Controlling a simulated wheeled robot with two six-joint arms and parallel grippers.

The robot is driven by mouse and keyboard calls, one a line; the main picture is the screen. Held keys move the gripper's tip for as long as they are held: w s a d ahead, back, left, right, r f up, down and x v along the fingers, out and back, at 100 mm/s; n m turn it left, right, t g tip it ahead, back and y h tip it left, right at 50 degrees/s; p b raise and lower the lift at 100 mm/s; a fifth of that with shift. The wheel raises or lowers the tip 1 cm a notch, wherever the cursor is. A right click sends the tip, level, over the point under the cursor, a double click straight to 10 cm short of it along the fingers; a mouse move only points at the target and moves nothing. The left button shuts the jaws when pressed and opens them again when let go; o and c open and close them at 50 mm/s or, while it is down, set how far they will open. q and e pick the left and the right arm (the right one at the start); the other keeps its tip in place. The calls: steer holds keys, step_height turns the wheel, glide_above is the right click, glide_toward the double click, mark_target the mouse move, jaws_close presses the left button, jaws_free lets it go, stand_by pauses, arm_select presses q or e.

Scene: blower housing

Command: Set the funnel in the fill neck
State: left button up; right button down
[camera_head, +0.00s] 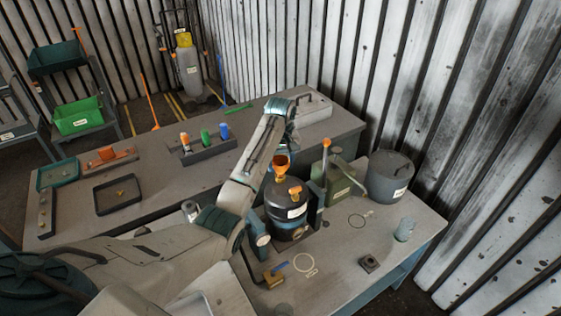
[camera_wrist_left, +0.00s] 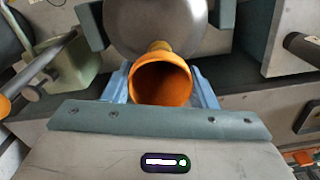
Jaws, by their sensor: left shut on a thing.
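The orange funnel (camera_head: 281,161) is held just above the dark round tank (camera_head: 285,211). In the left wrist view the funnel (camera_wrist_left: 161,82) shows its wide mouth, with its narrow end pointing toward the tank's grey rounded top (camera_wrist_left: 155,22). My left gripper (camera_head: 283,152) is shut on the funnel, with a blue finger on each side of it. An orange cap (camera_head: 295,190) shows on the tank's top. The fill neck is hidden behind the funnel, so I cannot tell whether the spout touches it. My right gripper is not in view.
A small cup (camera_head: 405,229) and a dark block (camera_head: 370,262) stand on the front bench. The back bench holds a bottle rack (camera_head: 208,152) and trays.

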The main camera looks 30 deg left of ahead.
arm_select(q)
steer(key=shift+f, duration=0.6)
stand_by(0.8)
stand_by(0.4)
steer(key=o, duration=1.3)
